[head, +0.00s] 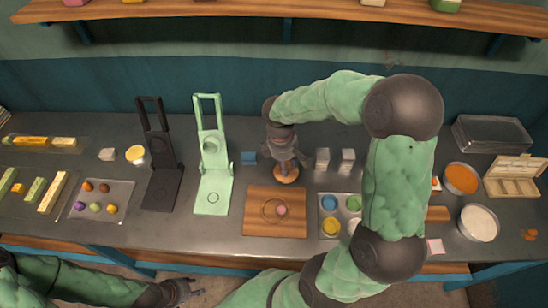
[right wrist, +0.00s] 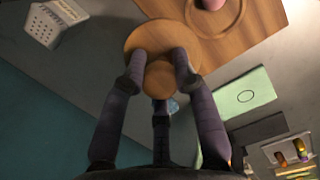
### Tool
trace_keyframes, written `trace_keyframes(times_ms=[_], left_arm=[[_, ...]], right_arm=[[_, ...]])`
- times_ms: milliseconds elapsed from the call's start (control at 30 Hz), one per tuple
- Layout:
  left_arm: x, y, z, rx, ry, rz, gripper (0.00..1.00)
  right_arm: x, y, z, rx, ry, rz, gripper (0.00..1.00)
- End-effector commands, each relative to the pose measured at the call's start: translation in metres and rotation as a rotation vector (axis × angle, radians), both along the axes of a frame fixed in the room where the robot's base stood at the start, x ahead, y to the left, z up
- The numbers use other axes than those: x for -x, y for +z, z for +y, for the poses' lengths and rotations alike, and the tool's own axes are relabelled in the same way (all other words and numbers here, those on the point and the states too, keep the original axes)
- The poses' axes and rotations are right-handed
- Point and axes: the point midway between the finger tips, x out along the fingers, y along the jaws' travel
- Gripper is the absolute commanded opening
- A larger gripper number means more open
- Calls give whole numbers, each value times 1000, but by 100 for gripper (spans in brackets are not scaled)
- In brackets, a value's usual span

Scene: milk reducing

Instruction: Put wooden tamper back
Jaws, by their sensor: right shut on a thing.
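The wooden tamper (head: 286,177) has a round wooden base and stands upright just behind the cutting board, in line with its back edge. My right gripper (head: 286,158) points down from above and is shut on the tamper. In the right wrist view both fingers of my right gripper (right wrist: 160,75) close on the tamper's upper part, with its round disc (right wrist: 160,35) below. Whether the base touches the counter is hard to tell. My left gripper (head: 182,292) hangs low at the counter's front; its finger opening is unclear.
A wooden board (head: 260,229) with a pink ball (head: 281,210) lies in front. A green press (head: 213,190) and a black press (head: 162,190) stand left. Two pale boxes (head: 322,158) (head: 347,160) and a tray of colored bowls (head: 338,237) are right. A small blue block (head: 248,157) lies left.

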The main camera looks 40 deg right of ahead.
Motion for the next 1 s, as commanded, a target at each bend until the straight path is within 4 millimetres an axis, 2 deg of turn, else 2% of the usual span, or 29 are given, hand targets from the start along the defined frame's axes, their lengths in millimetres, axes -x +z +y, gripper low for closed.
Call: trace_keyframes(times_ms=[467, 600, 733, 1000], left_arm=[[0, -9, 0, 0, 0, 1, 40], [0, -14, 0, 0, 0, 1, 40], [0, -16, 0, 0, 0, 0, 40], [0, -18, 0, 0, 0, 0, 40]], right_arm=[[-79, -41, -38, 0, -1, 1, 0], [-95, -67, -47, -1, -1, 3, 0], [-108, -83, -53, 0, 0, 1, 0], [-118, -94, -58, 1, -1, -1, 0]])
